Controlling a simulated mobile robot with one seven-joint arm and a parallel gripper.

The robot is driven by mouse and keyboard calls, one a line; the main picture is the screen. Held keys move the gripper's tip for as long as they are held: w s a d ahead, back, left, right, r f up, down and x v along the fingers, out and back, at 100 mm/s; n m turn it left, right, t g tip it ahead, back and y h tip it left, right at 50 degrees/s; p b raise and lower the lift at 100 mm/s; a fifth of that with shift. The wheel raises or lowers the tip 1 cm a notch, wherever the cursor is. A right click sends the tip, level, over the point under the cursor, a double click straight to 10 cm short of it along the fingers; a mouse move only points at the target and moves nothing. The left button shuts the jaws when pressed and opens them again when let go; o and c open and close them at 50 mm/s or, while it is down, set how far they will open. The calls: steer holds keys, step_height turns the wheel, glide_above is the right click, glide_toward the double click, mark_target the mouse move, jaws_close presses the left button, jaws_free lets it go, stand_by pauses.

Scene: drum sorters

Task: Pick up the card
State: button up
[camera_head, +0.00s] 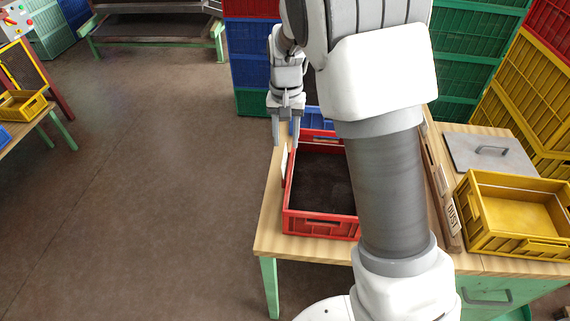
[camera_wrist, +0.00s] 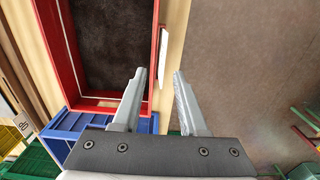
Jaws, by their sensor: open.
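A thin white card (camera_head: 284,164) stands near upright on the strip of table beside the left wall of the red crate (camera_head: 319,225). I cannot tell whether it touches the crate. In the wrist view the card (camera_wrist: 163,52) shows nearly edge-on, beside the crate wall and just beyond my fingertips. My gripper (camera_head: 286,142) is open and empty, pointing down above the card's far end. In the wrist view the two fingers (camera_wrist: 160,75) are apart, with the card roughly in line with the gap between them.
The red crate has a dark, empty-looking floor. A blue crate (camera_wrist: 74,124) sits beyond it. A yellow crate (camera_head: 511,243) and a grey lid (camera_head: 490,153) lie on the right of the wooden table (camera_head: 300,249). Open floor (camera_head: 150,170) lies to the left.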

mark_target(284, 156)
steer(key=f, duration=0.6)
steer(key=shift+a+f, duration=0.2)
steer(key=shift+f, duration=0.05)
jaws_close()
